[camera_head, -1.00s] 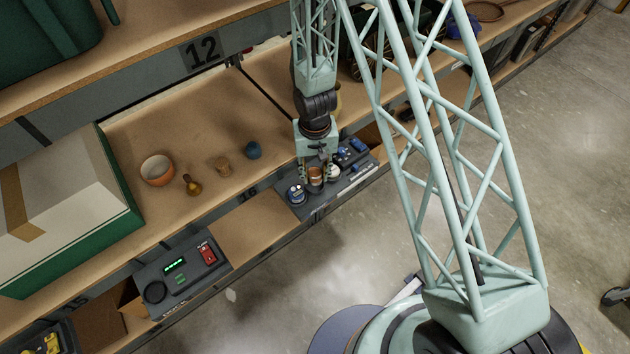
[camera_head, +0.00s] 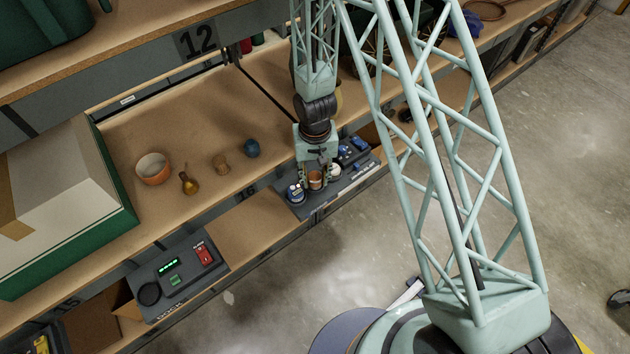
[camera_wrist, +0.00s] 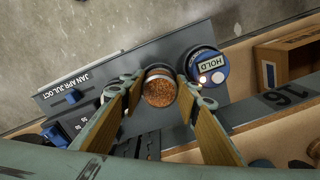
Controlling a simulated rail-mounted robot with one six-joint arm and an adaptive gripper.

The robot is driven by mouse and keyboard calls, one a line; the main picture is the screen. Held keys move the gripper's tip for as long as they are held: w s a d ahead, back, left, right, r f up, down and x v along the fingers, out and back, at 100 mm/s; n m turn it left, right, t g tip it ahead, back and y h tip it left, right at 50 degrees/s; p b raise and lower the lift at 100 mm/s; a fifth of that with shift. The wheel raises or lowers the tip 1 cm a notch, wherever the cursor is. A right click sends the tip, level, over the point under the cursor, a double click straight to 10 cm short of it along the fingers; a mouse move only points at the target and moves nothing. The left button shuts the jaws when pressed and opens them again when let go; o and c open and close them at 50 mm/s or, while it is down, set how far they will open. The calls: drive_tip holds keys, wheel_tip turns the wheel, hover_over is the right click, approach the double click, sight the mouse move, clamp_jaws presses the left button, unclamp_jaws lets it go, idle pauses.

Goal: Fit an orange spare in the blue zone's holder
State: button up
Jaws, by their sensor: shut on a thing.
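My gripper (camera_head: 317,176) is over the dark control unit (camera_head: 322,205) at the shelf's front edge. Its two fingers are closed on a small orange-brown cylinder (camera_wrist: 160,88), which shows a grainy orange top inside a pale rim. The cylinder (camera_head: 315,181) looks upright. Whether its base is seated in a holder or just above the unit is hidden. A round blue and white HOLD button (camera_wrist: 208,68) is beside the right finger in the wrist view. Blue sliders (camera_wrist: 70,96) and a label strip with month names are on the left there.
A second dark unit (camera_head: 180,275) with green display and red switch sits left. A large green-based box (camera_head: 70,215) stands far left.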

sight(315, 178)
drive_tip(key=shift+f+b, duration=0.35)
drive_tip(key=shift+f, duration=0.05)
idle(0.4)
drive_tip(key=o, duration=0.6)
drive_tip(key=shift+r+p, duration=0.3)
drive_tip(key=shift+p, duration=0.05)
drive_tip(key=shift+r+p, duration=4.5)
drive_tip(key=shift+r, duration=0.25)
drive_tip(key=shift+r+p, duration=1)
drive_tip(key=shift+r, duration=0.3)
drive_tip(key=shift+r, duration=0.15)
